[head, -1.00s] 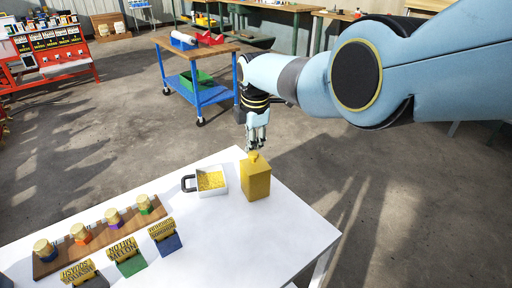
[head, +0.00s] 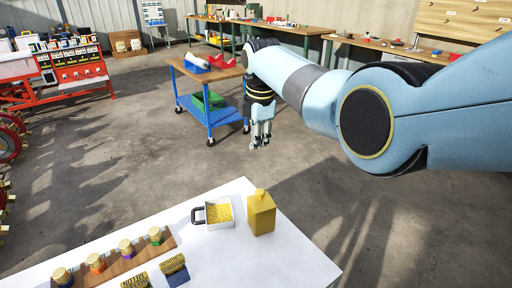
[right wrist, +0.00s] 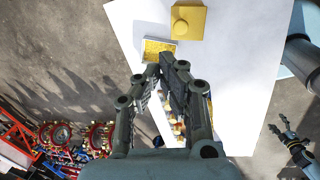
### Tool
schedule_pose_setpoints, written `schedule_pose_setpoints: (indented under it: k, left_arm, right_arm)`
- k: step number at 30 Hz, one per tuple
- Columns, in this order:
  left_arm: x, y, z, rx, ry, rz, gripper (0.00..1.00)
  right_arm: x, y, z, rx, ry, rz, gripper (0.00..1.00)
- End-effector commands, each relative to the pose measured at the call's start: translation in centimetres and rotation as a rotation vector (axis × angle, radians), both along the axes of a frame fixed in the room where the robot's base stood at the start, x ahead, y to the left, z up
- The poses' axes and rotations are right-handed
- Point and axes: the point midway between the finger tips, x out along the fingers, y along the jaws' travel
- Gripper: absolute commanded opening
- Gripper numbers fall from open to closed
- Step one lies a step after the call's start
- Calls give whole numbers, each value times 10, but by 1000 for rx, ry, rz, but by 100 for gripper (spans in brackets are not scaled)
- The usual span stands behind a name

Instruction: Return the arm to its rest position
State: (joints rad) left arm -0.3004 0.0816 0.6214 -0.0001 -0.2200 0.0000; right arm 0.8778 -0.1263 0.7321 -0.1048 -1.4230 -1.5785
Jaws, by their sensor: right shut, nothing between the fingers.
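My right arm reaches in from the right in the head view, and its gripper (head: 260,146) hangs fingers down, shut and empty. It is above and beyond the far edge of the white table (head: 300,262), apart from everything on it. In the right wrist view the gripper (right wrist: 161,68) shows its fingers together, with the table behind them. A dark gripper that looks like my left one (right wrist: 290,138) shows small at the right edge of that view; its jaw state is unclear. The left arm is not in the head view.
A yellow box with a knob (head: 261,215) stands near the table's far corner. A wooden board (head: 110,268) holds several yellow-topped pieces. A blue cart (head: 209,116) stands beyond; open floor lies between.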

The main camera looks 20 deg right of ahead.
Motion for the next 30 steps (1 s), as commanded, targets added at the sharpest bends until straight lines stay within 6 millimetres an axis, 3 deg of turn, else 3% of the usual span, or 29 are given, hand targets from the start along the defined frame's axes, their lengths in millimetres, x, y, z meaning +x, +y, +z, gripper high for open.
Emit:
schedule_pose_setpoints:
  k: [5, 8, 12, 16, 21, 24, 30]
  left_arm:
    - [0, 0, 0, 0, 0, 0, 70]
    - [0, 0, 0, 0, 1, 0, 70]
    - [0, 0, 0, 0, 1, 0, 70]
    - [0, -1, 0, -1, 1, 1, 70]
    - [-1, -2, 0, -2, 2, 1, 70]
    - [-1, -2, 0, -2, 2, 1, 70]
    - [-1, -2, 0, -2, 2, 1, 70]
  right_arm:
    - [-18, -11, -17, 20, -2, -106, 0]
    - [-47, -29, -44, 48, -13, -269, 0]
    - [-108, -57, -77, 94, -37, -550, 0]
    - [-174, -80, -92, 133, -68, -796, 0]
    - [-264, -99, -86, 189, -110, -1083, 0]
    - [-303, -104, -75, 220, -128, -1200, 0]
    - [-357, -106, -52, 270, -150, -1355, 0]
